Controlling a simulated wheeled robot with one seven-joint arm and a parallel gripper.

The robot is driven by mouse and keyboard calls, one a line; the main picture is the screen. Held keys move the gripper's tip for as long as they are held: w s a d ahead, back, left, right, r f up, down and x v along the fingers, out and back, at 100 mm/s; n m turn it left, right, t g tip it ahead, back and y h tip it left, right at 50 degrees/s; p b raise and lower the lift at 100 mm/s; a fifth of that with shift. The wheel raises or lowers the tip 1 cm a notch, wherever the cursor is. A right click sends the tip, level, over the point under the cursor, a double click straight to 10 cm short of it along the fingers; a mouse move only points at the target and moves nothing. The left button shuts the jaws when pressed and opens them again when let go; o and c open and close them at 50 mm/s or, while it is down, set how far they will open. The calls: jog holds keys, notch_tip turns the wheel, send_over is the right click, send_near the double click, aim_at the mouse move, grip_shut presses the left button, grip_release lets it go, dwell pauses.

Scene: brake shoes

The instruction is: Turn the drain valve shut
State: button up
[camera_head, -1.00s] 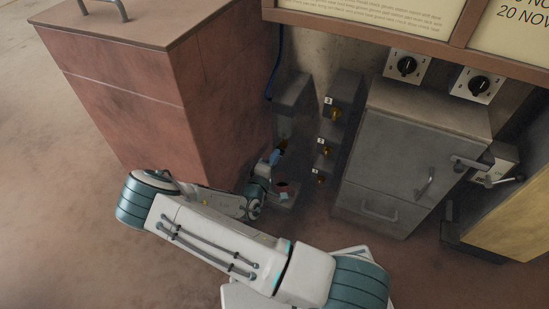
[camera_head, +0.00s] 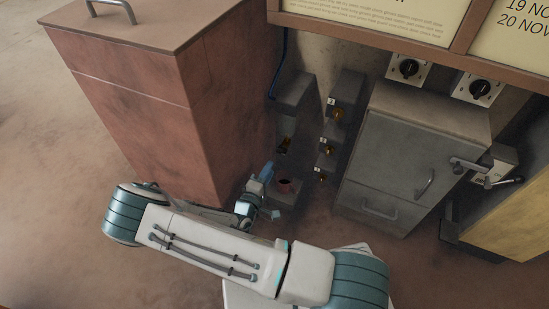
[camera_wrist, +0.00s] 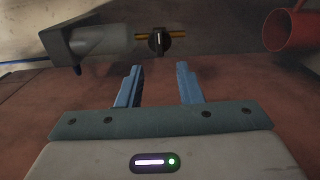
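The valve on the low grey block (camera_head: 293,93) shows as a small brass and dark shape (camera_head: 284,146) in the head view. In the wrist view a black handle (camera_wrist: 160,41) sits across a brass stem beside a grey body (camera_wrist: 98,43). My gripper (camera_wrist: 157,76) is open, with its two blue fingers apart and nothing between them. The handle is ahead of the fingertips, with a visible gap. In the head view my gripper (camera_head: 267,171) is below the valve. Whether this valve is the drain valve, I cannot tell from any label.
A reddish cup (camera_head: 284,186) stands just right of my gripper; it also shows in the wrist view (camera_wrist: 288,31). A rust-red cabinet (camera_head: 150,110) stands close on the left. Several small brass fittings (camera_head: 328,150) with tags and a grey cabinet (camera_head: 400,145) are on the right.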

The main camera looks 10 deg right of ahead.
jog(key=p+v, duration=0.1)
jog(key=v, duration=0.5)
jog(key=shift+s, duration=0.15)
jog(key=shift+a, duration=0.15)
